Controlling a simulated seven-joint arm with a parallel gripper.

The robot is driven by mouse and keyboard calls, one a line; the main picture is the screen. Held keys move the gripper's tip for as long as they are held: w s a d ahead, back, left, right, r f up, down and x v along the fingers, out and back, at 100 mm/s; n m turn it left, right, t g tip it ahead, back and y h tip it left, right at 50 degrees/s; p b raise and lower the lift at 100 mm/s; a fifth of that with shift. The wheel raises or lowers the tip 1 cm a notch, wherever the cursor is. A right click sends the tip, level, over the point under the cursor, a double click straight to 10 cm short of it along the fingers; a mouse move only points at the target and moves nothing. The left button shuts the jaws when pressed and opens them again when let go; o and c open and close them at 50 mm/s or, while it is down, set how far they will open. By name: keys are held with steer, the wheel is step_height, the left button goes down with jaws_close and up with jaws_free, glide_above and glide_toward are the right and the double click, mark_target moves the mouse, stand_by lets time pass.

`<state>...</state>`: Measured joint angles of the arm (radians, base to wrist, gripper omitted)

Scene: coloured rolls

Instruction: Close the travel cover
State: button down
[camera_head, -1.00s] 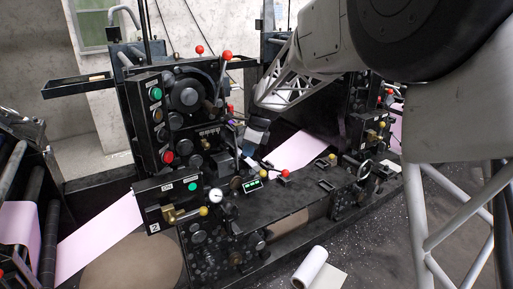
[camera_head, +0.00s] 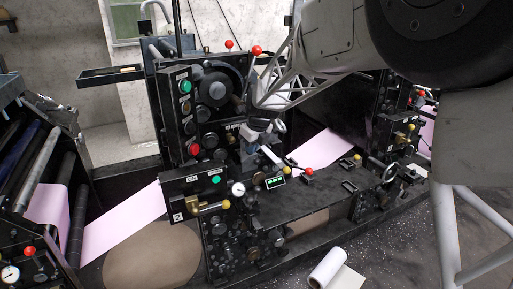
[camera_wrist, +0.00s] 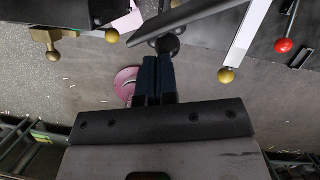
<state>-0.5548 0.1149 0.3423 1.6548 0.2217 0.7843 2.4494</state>
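The press (camera_head: 215,90) is a dark machine with knobs, buttons and levers. I cannot tell for sure which part is the travel cover. My gripper (camera_head: 264,132) is in front of the machine's face, above the flat dark deck (camera_head: 325,195). In the wrist view its two dark blue fingers (camera_wrist: 158,62) lie close together with nothing visible between them. A dark round knob (camera_wrist: 168,45) and a slanted dark bar (camera_wrist: 200,22) show just beyond the fingertips; I cannot tell whether they touch.
A red-balled lever (camera_head: 308,170) and a yellow-knobbed lever (camera_head: 224,204) stick out nearby. A pressure gauge (camera_head: 238,189) sits on the machine's front. A pink web (camera_head: 125,220) runs at left. A white roll (camera_head: 328,268) lies on the floor.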

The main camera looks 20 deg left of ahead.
steer(key=a, duration=0.2)
steer(key=shift+a, duration=0.3)
steer(key=shift+w+a, duration=0.2)
steer(key=shift+a, duration=0.55)
steer(key=shift+w+a, duration=0.15)
steer(key=shift+a, duration=0.6)
steer(key=s+d+r, duration=0.4)
steer(key=s+r, duration=0.1)
steer(key=r, duration=0.5)
steer(key=shift+s+r, duration=0.2)
steer(key=shift+d, duration=0.15)
